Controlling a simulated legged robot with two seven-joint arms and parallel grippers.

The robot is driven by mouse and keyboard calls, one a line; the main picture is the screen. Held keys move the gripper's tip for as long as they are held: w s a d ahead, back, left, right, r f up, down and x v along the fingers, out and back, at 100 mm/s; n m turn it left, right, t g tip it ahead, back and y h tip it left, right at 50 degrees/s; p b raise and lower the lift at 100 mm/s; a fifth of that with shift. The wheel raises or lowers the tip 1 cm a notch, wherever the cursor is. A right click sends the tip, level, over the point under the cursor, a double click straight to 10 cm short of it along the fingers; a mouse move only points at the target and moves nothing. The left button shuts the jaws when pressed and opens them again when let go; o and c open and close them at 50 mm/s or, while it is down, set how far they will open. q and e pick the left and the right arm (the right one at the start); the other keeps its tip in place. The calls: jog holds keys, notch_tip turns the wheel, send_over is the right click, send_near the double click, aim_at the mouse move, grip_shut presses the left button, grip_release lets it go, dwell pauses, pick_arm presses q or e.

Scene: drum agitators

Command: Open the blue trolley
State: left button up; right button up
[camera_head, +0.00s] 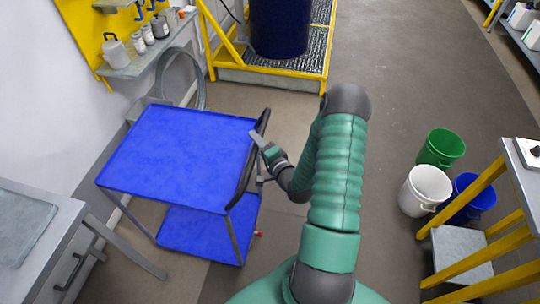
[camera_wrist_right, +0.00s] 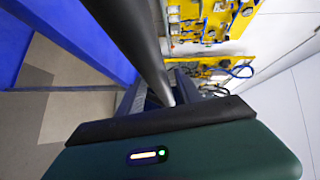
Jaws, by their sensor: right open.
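The blue trolley (camera_head: 178,150) stands left of centre in the head view, with a blue top, a blue lower shelf (camera_head: 205,232) and grey legs. Its black curved handle (camera_head: 246,165) runs along the right edge of the top. My right gripper (camera_head: 262,150) is open at the handle's right side; I cannot tell whether it touches it. In the right wrist view, a dark bar (camera_wrist_right: 130,40), which looks like the handle, crosses close before the gripper, with the blue trolley (camera_wrist_right: 75,30) at left. My left gripper is not in view.
A grey workbench (camera_head: 60,240) stands at the lower left. Green (camera_head: 441,147), white (camera_head: 424,190) and blue (camera_head: 468,197) buckets stand at right, by a yellow-legged table (camera_head: 505,240). A yellow-framed platform (camera_head: 275,72) holds a dark blue drum (camera_head: 280,28).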

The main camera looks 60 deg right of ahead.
jog(key=p+v, duration=0.3)
jog(key=v, duration=1.1)
jog(key=shift+f+p, duration=0.2)
jog(key=shift+p, duration=0.1)
jog(key=shift+s, duration=0.1)
